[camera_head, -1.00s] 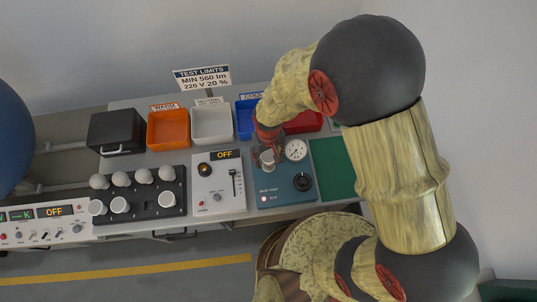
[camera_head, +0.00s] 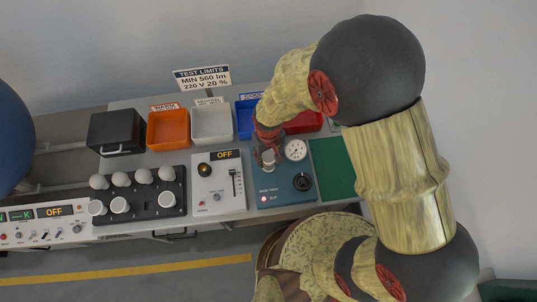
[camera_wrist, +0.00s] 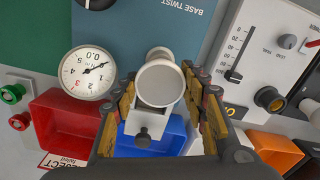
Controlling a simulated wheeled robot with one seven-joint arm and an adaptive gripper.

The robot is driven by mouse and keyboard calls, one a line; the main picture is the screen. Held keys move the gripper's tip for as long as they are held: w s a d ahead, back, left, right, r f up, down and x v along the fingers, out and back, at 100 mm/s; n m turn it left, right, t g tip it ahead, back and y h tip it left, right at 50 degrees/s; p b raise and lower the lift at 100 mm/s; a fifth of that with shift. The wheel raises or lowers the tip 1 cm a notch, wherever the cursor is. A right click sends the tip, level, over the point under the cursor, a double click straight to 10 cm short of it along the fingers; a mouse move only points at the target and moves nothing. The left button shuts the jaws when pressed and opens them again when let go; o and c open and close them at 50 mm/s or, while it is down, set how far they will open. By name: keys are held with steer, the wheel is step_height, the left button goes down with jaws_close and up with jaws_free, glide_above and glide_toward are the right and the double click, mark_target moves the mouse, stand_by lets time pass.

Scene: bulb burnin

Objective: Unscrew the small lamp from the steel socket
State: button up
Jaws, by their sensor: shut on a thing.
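The small lamp (camera_wrist: 161,84), with a pale round face, sits between the fingers of my gripper (camera_wrist: 160,75) in the wrist view. My gripper is shut on it from both sides. In the head view my gripper (camera_head: 268,148) points down at the blue base-twist unit (camera_head: 268,191), and the pale lamp (camera_head: 268,158) shows at its fingertips. The steel socket is mostly hidden behind the lamp, so I cannot tell how far the lamp is seated. The round dial (camera_wrist: 87,72) beside it reads near 0.0 on its small display.
Orange (camera_head: 168,128), white (camera_head: 211,123), blue (camera_head: 245,115) and red (camera_head: 304,122) bins stand behind. A rack (camera_head: 140,197) of several white lamps and a control panel (camera_head: 217,184) reading OFF lie left.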

steer(key=n, duration=1.3)
steer(key=shift+s, duration=0.1)
steer(key=n, duration=0.9)
steer(key=shift+n, duration=0.3)
steer(key=o, duration=1)
